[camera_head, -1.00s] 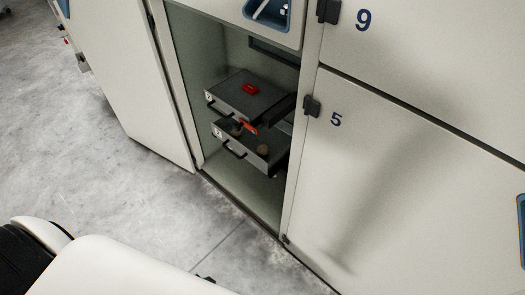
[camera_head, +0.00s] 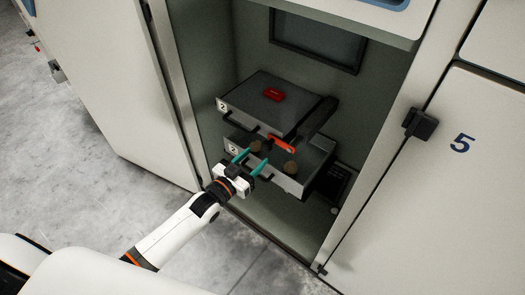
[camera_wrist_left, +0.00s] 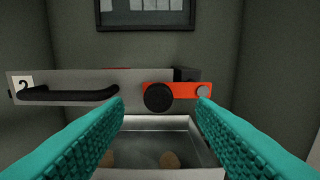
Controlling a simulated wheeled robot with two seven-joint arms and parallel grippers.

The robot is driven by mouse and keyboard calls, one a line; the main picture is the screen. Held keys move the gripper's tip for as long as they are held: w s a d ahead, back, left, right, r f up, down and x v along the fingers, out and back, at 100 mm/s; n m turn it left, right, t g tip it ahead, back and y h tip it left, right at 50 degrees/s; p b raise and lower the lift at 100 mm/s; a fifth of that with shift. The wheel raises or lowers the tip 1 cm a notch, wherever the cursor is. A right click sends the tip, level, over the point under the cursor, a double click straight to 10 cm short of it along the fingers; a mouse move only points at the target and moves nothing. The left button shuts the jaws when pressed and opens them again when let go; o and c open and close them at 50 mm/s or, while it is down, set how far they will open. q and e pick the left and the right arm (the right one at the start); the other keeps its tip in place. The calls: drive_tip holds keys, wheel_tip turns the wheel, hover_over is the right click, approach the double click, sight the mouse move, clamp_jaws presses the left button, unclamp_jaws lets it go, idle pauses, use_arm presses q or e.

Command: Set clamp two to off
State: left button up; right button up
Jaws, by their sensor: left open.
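The upper grey box (camera_head: 262,103), labelled 2, has a red patch on its lid and a black handle at its front. On its front sits an orange clamp lever (camera_head: 282,146). In the left wrist view the lever (camera_wrist_left: 180,91) lies about level, with a black round knob (camera_wrist_left: 158,97) at its left end and a pale round end at its right. My left gripper (camera_head: 250,161) is open, its teal fingers pointing into the cabinet. In the wrist view the fingertips (camera_wrist_left: 160,106) are on either side of the lever; contact is not clear. My right gripper is not in view.
Below is an open grey tray (camera_head: 312,170) with brown round things in it. Cabinet walls stand close on both sides, with an opened door (camera_head: 112,80) at left. Door 5 (camera_head: 440,180) is shut at right. Bare floor (camera_head: 85,170) lies in front.

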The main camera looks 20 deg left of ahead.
sight(265, 147)
use_arm(q)
drive_tip(key=x, duration=0.5)
drive_tip(key=shift+f, duration=0.1)
drive_tip(key=shift+a, duration=0.1)
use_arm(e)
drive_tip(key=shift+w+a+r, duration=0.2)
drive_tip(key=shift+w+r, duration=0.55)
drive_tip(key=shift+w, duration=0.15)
use_arm(q)
clamp_jaws()
